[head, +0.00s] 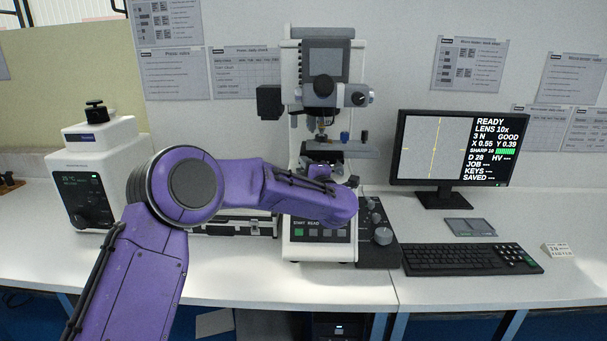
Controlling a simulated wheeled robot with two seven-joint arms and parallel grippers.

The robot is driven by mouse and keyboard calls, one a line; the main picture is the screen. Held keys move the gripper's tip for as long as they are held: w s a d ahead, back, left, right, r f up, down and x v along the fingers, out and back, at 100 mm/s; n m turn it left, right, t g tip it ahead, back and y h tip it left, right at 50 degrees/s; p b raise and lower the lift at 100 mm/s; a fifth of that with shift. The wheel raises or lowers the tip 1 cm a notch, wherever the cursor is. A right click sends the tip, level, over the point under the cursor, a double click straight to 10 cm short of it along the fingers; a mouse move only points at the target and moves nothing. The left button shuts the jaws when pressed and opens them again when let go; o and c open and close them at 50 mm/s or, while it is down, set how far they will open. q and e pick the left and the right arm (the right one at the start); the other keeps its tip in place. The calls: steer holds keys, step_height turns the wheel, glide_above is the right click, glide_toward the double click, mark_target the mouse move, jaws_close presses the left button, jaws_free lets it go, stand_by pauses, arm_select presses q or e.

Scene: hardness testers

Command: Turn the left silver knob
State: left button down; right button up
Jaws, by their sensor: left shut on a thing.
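The hardness tester (328,62) stands upright on the white bench, with its stage (345,151) below the lens turret. My purple left arm comes in from the left and crosses in front of the tester's lower body. My left gripper (322,176) is at the front of the stage, just under its plate, shut on the left silver knob. The wrist hides most of the fingers and the knob. A small dark knob (353,181) shows to the right of the gripper. My right gripper is not in view.
Further right are a monitor (449,150), a keyboard (470,259) and a grey pad (469,227). A white device (92,170) stands at left. The bench front is clear.

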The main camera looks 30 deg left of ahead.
arm_select(q)
steer(key=n+b, duration=0.1)
steer(key=n, duration=0.1)
steer(key=n+h+b, duration=0.1)
steer(key=n+g+h+b, duration=0.1)
steer(key=n, duration=0.1)
steer(key=shift+f+n, duration=0.3)
steer(key=shift+r+n+h+b, duration=0.1)
steer(key=shift+n+h+b, duration=0.5)
steer(key=shift+n+b, duration=0.4)
steer(key=shift+r+n, duration=0.1)
steer(key=shift+n, duration=0.3)
steer(key=shift+h, duration=0.3)
steer(key=shift+r, duration=0.1)
steer(key=c, duration=0.9)
jaws_free()
steer(key=b+v, duration=0.2)
steer(key=v, duration=0.8)
steer(key=shift+d+b, duration=0.2)
steer(key=shift+b, duration=0.15)
